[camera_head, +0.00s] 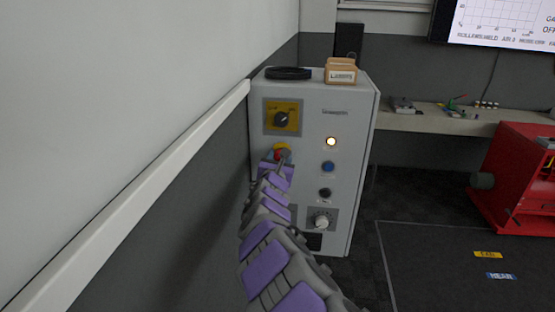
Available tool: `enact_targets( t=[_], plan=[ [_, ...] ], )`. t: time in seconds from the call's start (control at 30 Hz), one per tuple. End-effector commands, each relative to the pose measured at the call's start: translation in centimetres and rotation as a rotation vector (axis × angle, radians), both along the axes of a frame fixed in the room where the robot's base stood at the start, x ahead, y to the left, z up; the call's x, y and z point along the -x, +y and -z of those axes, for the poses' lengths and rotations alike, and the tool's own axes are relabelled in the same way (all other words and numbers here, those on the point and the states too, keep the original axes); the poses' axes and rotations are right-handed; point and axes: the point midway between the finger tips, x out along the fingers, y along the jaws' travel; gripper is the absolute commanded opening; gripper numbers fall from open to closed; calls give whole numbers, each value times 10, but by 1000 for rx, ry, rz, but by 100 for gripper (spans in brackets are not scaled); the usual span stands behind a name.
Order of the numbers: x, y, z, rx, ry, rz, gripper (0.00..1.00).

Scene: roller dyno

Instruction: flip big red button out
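The big red button (280,148) shows as a small patch of red with some yellow around it, on the left part of the front of a grey control cabinet (356,180). My arm, purple and grey, reaches up from the bottom of the picture to it. My gripper (283,158) is right at the button and hides most of it. I cannot tell whether it touches the button or whether its fingers are open or shut.
The cabinet also has a yellow rotary switch (282,117), a lit lamp (331,142), a blue button (328,167), a dark button (325,193) and a dial (321,221). A wall rail (130,190) runs close on the left.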

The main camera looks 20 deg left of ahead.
Motion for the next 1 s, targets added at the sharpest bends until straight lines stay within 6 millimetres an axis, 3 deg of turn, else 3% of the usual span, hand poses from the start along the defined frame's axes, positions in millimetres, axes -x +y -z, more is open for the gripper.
enact_targets(
  t=[0.3,0.33,0.57,1.0],
  plan=[
    [2,3,-1,1,-2,-5,0],
    [2,3,-1,1,-2,-5,48],
    [1,2,0,1,0,-3,70],
    [7,0,1,2,1,-1,72]
  ],
)
